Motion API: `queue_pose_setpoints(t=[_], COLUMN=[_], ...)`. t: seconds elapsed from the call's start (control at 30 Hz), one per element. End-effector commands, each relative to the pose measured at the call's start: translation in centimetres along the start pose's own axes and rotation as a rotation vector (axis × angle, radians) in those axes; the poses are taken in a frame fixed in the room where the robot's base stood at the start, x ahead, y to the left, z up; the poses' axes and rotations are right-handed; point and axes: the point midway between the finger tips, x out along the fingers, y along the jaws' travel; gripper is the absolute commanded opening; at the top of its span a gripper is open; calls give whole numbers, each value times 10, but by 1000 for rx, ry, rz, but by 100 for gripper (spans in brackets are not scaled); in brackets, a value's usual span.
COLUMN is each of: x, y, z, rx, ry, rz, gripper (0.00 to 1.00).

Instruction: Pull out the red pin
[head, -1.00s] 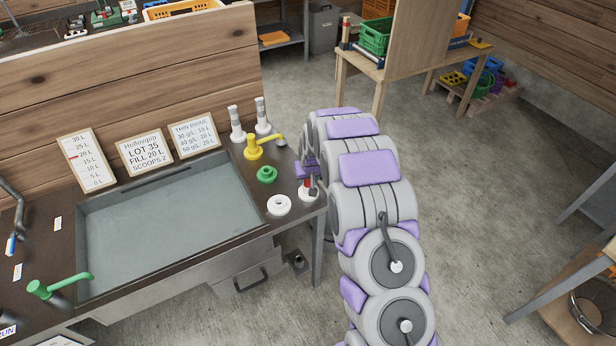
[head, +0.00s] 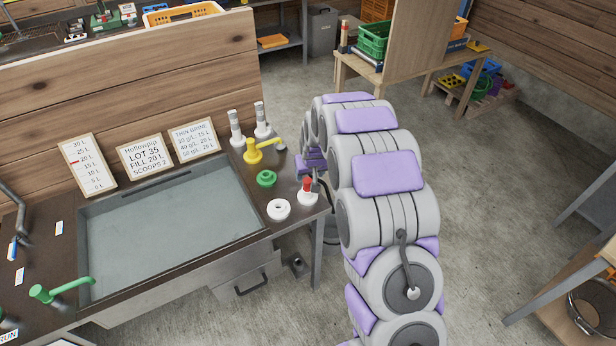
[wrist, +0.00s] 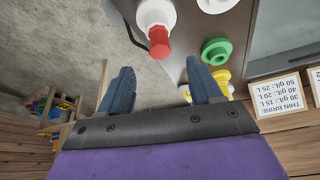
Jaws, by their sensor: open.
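The red pin (head: 307,184) stands upright in a white round base (head: 308,198) near the right end of the sink counter. In the wrist view the red pin (wrist: 159,42) and its white base (wrist: 157,14) lie just beyond my fingertips, roughly in line with the gap between them. My gripper (wrist: 159,67) is open, with its two dark blue fingers apart and nothing between them. The pin is not between the fingers. In the head view my gripper is mostly hidden behind my arm, close to the counter's right edge.
Near the pin are a white ring (head: 278,209), a green knob (head: 266,179), a yellow tap (head: 254,152) and two white bottles (head: 262,121). A water-filled sink (head: 165,230) lies left. Sign boards lean on the wooden wall. Open concrete floor is to the right.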

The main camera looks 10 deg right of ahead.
Motion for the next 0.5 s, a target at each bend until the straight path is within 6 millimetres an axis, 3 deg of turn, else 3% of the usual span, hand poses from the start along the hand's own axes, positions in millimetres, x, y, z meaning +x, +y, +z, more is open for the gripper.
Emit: queue_pose_setpoints(t=[0.2,0.5], x=[-47,-84], y=[0,0], z=[-2,-2], rx=[0,0], ry=[5,2], rz=[1,0], gripper=[64,64])
